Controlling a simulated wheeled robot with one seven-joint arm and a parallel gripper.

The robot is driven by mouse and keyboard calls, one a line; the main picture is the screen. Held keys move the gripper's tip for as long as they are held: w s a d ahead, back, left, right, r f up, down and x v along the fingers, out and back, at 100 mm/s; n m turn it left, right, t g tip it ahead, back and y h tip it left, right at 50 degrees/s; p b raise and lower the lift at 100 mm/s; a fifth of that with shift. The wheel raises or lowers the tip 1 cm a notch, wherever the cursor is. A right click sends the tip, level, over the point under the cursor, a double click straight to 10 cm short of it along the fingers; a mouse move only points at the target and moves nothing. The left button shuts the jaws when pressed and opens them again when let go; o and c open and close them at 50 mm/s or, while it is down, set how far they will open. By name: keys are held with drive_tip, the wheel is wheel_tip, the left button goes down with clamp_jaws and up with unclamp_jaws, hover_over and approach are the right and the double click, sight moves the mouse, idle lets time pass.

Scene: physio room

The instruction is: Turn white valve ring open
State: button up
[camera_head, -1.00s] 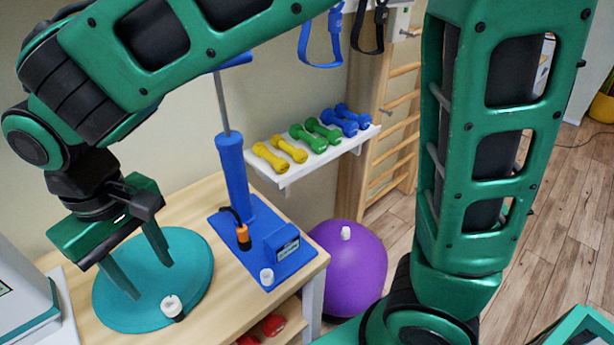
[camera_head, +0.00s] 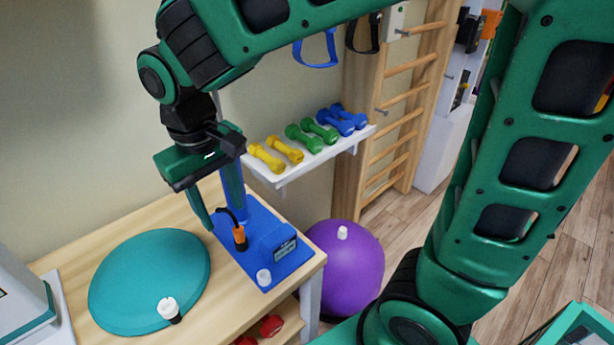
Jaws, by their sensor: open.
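A white ring-like valve piece (camera_head: 169,307) with a notched top and a black lower part stands at the front right edge of the teal disc cushion (camera_head: 140,285). My gripper (camera_head: 225,214) is open, pointing down, with nothing visible between its fingers. It is above and behind the valve piece, in front of the blue pump (camera_head: 262,235), and partly hides the pump's cylinder. I cannot tell whether the fingers touch the pump. A small white cap (camera_head: 263,277) is on the front of the pump's base.
The wooden table (camera_head: 100,245) has bare top around the disc. A white shelf with dumbbells (camera_head: 280,178) is behind, a purple ball (camera_head: 345,275) to the right, a white box (camera_head: 22,300) to the left.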

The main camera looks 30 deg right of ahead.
drive_tip(key=s+d+m, duration=0.1)
drive_tip(key=d+m, duration=0.3)
drive_tip(key=d, duration=1.4)
drive_tip(key=shift+s+r, duration=0.15)
drive_tip(key=shift+s, duration=0.05)
